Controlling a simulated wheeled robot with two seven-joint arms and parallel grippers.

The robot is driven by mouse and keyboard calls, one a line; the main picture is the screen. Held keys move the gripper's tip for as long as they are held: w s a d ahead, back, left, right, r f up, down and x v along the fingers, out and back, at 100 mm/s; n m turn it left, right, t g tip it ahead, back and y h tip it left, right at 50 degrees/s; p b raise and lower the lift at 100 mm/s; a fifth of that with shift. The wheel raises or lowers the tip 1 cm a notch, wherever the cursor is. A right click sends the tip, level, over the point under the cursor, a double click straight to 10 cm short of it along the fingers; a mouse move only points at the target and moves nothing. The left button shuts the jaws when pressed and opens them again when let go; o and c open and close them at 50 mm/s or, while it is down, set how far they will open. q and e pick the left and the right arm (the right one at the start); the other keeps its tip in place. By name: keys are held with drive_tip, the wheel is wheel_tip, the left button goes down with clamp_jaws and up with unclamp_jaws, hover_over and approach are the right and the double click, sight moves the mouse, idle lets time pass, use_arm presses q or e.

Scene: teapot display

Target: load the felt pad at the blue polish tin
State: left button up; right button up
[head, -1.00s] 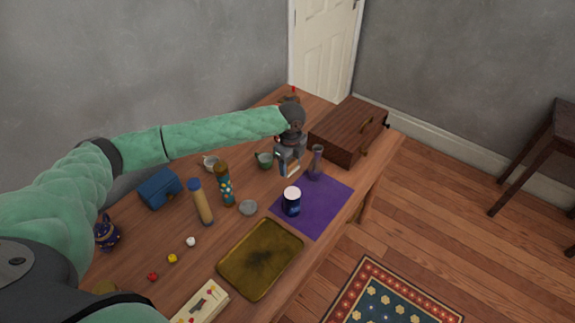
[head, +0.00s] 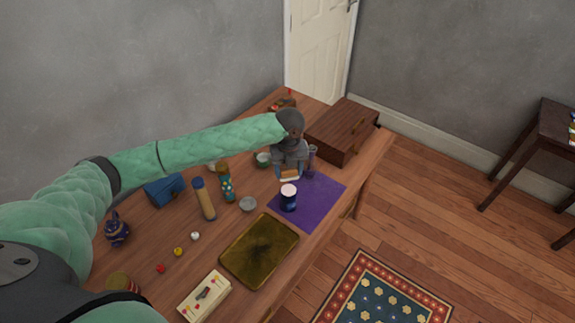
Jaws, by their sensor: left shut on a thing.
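The blue polish tin (head: 288,202), a dark blue cylinder with a pale top, stands upright on the purple mat (head: 322,201). My left gripper (head: 289,173) is shut on the felt pad (head: 289,178), a small block with a tan upper part and a whitish underside. It holds the pad just behind and above the tin's top; a small gap shows between them. Whether the pad is directly over the tin I cannot tell. My right gripper is not in view.
A slim grey-purple vase (head: 311,162) stands close right of my left gripper. A wooden case (head: 343,130) lies behind it. A brass tray (head: 259,250), a grey round dish (head: 248,204) and a patterned bottle (head: 226,184) are nearby. Bare mat lies right of the tin.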

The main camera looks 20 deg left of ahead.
sight(289, 178)
use_arm(q)
drive_tip(key=shift+s+d+r+m, duration=0.2)
drive_tip(key=shift+s+r+m, duration=0.25)
drive_tip(key=shift+s+m, duration=0.15)
drive_tip(key=shift+f, duration=0.55)
drive_tip(key=shift+f+b, duration=0.85)
drive_tip(key=shift+b, duration=0.25)
wheel_tip(289, 178, down, 2)
drive_tip(key=shift+b, duration=0.9)
drive_tip(key=shift+f+b, duration=0.6)
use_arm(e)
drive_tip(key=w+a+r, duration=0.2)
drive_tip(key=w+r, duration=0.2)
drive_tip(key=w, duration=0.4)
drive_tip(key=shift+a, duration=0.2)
use_arm(q)
drive_tip(key=shift+f, duration=0.1)
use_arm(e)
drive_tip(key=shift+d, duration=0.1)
use_arm(q)
drive_tip(key=shift+f, duration=0.35)
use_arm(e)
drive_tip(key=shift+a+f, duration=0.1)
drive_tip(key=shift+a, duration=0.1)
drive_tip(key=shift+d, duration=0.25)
